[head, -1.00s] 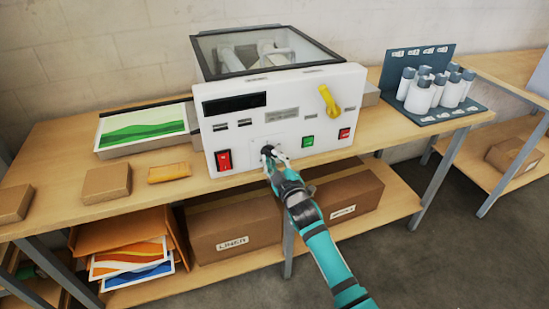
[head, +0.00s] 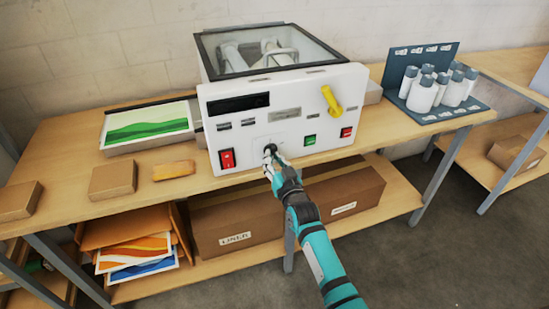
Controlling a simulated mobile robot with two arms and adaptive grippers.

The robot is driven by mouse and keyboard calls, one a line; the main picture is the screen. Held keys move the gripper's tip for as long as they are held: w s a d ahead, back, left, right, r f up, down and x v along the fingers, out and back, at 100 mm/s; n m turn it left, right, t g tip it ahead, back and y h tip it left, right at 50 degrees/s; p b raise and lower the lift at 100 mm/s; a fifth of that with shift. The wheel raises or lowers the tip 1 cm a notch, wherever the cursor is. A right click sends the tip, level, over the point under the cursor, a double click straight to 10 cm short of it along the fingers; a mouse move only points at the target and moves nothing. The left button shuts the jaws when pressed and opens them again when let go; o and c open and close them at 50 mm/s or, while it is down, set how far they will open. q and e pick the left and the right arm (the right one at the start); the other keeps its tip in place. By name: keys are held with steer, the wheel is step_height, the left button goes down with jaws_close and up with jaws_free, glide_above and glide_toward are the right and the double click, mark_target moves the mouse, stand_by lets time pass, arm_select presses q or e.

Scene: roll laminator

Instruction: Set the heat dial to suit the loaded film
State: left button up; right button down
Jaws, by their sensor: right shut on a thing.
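The white laminator (head: 285,115) stands on the wooden bench, its front panel facing me. My right gripper (head: 270,153) is at the lower middle of the panel, shut on the dark heat dial (head: 268,149), which it mostly hides. The dial's pointer and scale cannot be read. A dark display (head: 238,103) at the panel's upper left shows no readable text. Two film rolls (head: 255,52) lie under the clear lid on top; their labels cannot be read. My left gripper is not in view.
On the panel are a red switch (head: 227,158), a green button (head: 310,140), a red button (head: 346,132) and a yellow lever (head: 332,100). A tray with a green print (head: 148,123) is left; white bottles (head: 422,95) stand right. Cardboard boxes (head: 113,179) line the bench's front left.

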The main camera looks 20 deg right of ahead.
steer(key=shift+a+f+m, duration=0.1)
steer(key=shift+a+m, duration=0.1)
steer(key=shift+m, duration=1.7)
steer(key=c, duration=1.3)
jaws_free()
steer(key=shift+c, duration=0.2)
steer(key=shift+p, duration=0.3)
steer(key=s, duration=1.2)
steer(key=shift+d, duration=0.2)
